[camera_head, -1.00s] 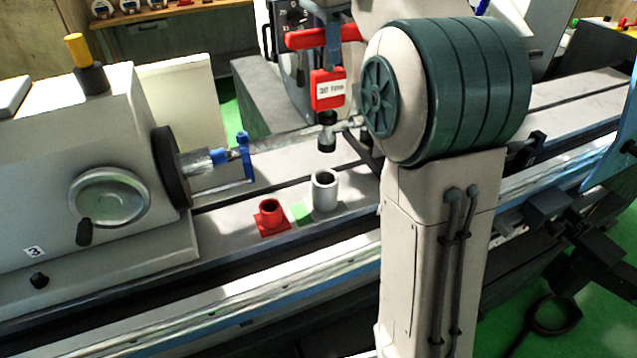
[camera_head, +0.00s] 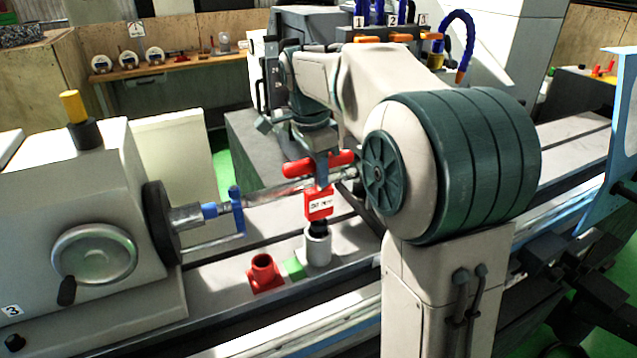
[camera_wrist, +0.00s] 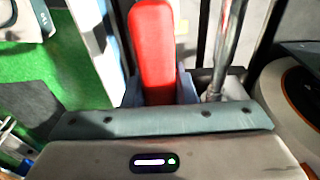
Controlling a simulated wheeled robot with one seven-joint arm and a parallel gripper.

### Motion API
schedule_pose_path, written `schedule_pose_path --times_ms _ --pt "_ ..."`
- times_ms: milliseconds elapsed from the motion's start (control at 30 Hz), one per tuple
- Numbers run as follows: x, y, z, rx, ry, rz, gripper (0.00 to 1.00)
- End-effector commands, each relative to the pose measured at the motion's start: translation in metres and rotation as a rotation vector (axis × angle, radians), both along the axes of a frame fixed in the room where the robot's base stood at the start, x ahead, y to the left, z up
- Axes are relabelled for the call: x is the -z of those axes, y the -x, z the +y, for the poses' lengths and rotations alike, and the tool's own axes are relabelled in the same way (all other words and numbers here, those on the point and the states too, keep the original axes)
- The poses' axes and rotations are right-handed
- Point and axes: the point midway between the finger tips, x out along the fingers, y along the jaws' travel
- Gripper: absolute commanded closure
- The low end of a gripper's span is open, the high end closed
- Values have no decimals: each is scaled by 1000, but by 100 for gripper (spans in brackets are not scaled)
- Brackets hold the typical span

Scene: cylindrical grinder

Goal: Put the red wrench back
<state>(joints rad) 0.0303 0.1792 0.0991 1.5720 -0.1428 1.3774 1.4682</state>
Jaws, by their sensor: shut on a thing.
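The red wrench has a red crossbar handle (camera_head: 319,162), a red labelled body (camera_head: 319,203) and a dark lower end (camera_head: 318,227). It stands about upright over the grey cylindrical holder (camera_head: 318,248), its dark end at the holder's mouth. I cannot tell how deep the end sits inside. My gripper (camera_head: 321,166) points down and is shut on the red handle. In the wrist view the handle (camera_wrist: 152,50) lies between the fingers. The wrench's lower part is hidden there.
A red holder (camera_head: 264,274) and a green block (camera_head: 294,269) stand left of the grey holder. The grinder's headstock (camera_head: 75,200) with a blue clamp (camera_head: 236,208) is at left. A metal bar runs close behind the wrench.

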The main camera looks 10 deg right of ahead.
Motion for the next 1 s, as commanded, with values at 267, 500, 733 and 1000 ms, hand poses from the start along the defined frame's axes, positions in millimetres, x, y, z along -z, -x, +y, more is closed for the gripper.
schedule_pose_path --times_ms 267,500,733,1000 --pt "32 0 0 0 1 0 100" --pt "33 0 0 0 1 -1 100" --pt "36 0 0 0 0 1 54" --pt "35 0 0 0 0 1 54"
